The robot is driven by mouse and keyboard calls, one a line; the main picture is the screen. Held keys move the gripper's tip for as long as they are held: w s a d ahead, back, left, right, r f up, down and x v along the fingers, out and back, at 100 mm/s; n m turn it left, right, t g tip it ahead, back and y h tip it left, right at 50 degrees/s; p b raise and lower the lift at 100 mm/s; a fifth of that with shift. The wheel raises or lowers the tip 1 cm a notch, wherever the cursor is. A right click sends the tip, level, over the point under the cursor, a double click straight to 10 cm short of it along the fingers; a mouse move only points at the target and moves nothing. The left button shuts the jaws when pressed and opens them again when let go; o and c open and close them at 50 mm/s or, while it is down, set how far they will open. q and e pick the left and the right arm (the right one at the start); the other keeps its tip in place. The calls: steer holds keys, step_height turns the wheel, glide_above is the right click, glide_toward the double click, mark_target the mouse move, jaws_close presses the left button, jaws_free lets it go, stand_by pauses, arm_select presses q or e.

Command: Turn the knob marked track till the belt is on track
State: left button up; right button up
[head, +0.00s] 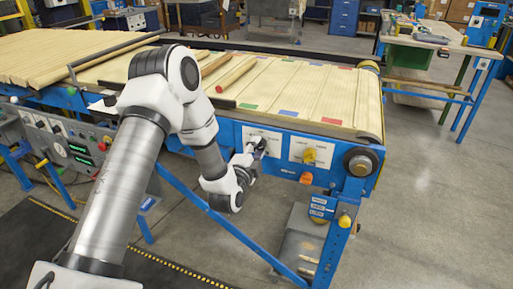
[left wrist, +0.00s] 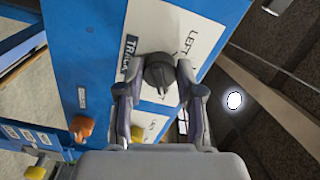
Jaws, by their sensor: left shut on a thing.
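The track knob (left wrist: 159,70) is dark and round, on a white plate (left wrist: 190,35) with printed lettering, beside a dark label reading TRACK (left wrist: 129,56). My left gripper (left wrist: 160,88) is shut on this knob, one finger on each side of it. In the head view my left gripper (head: 258,147) is at the white plate on the blue side frame, and it mostly hides the knob. The belt (head: 296,97) is cream, with red, green and blue patches along its edges. My right gripper is not in view.
A yellow knob (head: 309,155) on its own white plate and an orange button (head: 306,178) are right of my left gripper. A dark roller end (head: 361,162) sits at the frame's corner. A workbench (head: 430,40) stands beyond open floor.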

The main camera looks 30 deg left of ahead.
arm_select(q)
steer(key=o, duration=1.1)
steer(key=shift+o, duration=0.2)
steer(key=shift+s, duration=0.1)
steer(key=v, duration=1.1)
steer(key=shift+s+d, duration=0.25)
steer(key=shift+s, duration=0.1)
steer(key=shift+f, duration=0.1)
